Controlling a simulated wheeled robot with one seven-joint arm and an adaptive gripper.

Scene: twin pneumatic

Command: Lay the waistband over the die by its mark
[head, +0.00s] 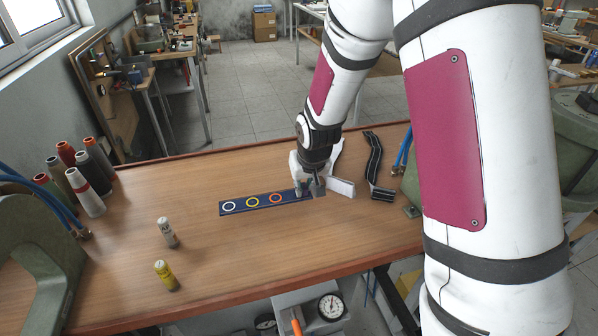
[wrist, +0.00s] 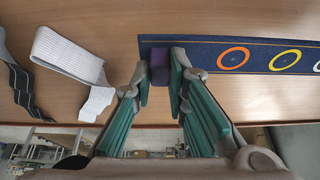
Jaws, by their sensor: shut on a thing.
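My gripper (head: 313,187) is at the right end of a blue strip with coloured rings (head: 240,209). In the wrist view its fingers (wrist: 160,84) are shut on a small purple block (wrist: 159,68), at the end of the strip (wrist: 205,49); the head view hides the block. I cannot tell whether the block touches the strip. A white ribbed band (wrist: 68,58) lies bent beside the gripper, partly hidden in the head view (head: 341,187). A black band with pale stripes (head: 374,165) lies farther right. I cannot make out which band is the waistband, nor a die or its mark.
Green machines stand at the table's left (head: 28,255) and right (head: 570,135) edges. Several thread spools (head: 85,195) stand at the left. The middle foreground of the wooden table (head: 270,250) is clear.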

